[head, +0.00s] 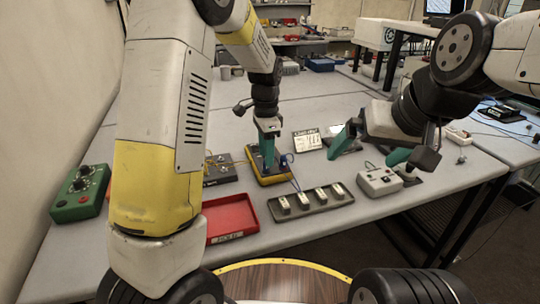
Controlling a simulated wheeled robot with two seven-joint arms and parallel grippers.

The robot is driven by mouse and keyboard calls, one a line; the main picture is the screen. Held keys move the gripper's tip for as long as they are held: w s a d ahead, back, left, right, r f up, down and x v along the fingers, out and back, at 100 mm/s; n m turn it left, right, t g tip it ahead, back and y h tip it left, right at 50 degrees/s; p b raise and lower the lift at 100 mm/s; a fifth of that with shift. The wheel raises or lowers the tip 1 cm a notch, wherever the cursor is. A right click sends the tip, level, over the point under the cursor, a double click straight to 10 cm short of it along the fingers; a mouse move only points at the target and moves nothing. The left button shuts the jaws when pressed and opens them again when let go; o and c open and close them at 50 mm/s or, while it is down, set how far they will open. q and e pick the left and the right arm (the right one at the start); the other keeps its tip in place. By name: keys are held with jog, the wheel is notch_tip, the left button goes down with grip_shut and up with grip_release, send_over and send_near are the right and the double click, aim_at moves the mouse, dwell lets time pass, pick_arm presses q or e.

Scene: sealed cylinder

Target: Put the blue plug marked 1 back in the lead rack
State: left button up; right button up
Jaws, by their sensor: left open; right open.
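A yellow-edged dark instrument (268,176) stands mid-table with a blue plug (284,160) and a thin blue lead at its right side. The number on the plug is too small to read. My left gripper (268,158) points down over this instrument, its teal fingers close beside the plug; I cannot tell whether they touch it. My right gripper (370,150) is open and empty, its teal fingers spread wide to the right of the instrument. A dark tray with several pale blocks (310,208) lies in front; I cannot tell whether it is the lead rack.
A red tray (231,226) lies front left, and a green control box (80,193) sits at the left edge. A white card (307,140) stands behind.

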aim_at(266, 170)
pick_arm(q)
jog(key=shift+f, duration=1.7)
grip_shut()
jog(key=shift+r, duration=0.1)
dwell(1.1)
jog(key=shift+r, duration=2.9)
